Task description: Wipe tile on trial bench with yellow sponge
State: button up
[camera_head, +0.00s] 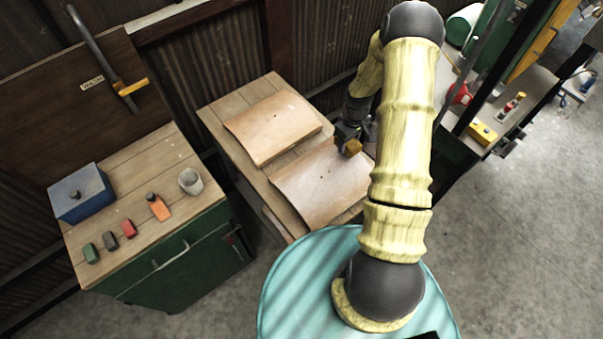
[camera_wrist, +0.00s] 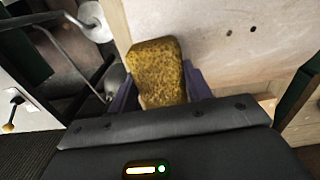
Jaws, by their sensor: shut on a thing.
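My gripper (camera_head: 348,135) is shut on the yellow sponge (camera_head: 350,148), at the far right edge of the nearer tile (camera_head: 318,185). In the wrist view the sponge (camera_wrist: 158,72) sits between the two fingers of my gripper (camera_wrist: 160,92), with its brown-speckled face showing. The sponge is over or beside the pale tile surface (camera_wrist: 215,50); I cannot tell whether it touches. The tile is a curved tan sheet on a wooden bench (camera_head: 215,118). A second similar tile (camera_head: 272,128) lies behind it. My arm hides the right part of the nearer tile.
A green cabinet (camera_head: 185,262) at left bears a blue box (camera_head: 82,193), a cup (camera_head: 191,181), an orange-labelled bottle (camera_head: 158,207) and several small coloured blocks. Another worktop with a yellow block (camera_head: 482,134) stands at right. Open concrete floor (camera_head: 520,240) lies at right.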

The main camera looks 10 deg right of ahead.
jog(key=shift+s+a+r+p, duration=0.15)
jog(key=shift+r+p, duration=0.1)
jog(key=shift+r, duration=0.25)
jog(key=shift+s+d+r+p, duration=0.1)
jog(key=shift+r+p, duration=0.1)
jog(key=shift+r, duration=0.3)
jog(key=shift+d+r+p, duration=0.2)
jog(key=shift+r+p, duration=0.3)
jog(key=shift+r, duration=0.55)
jog(key=shift+a+r+p, duration=0.1)
jog(key=shift+r+p, duration=0.65)
jog(key=shift+r, duration=0.1)
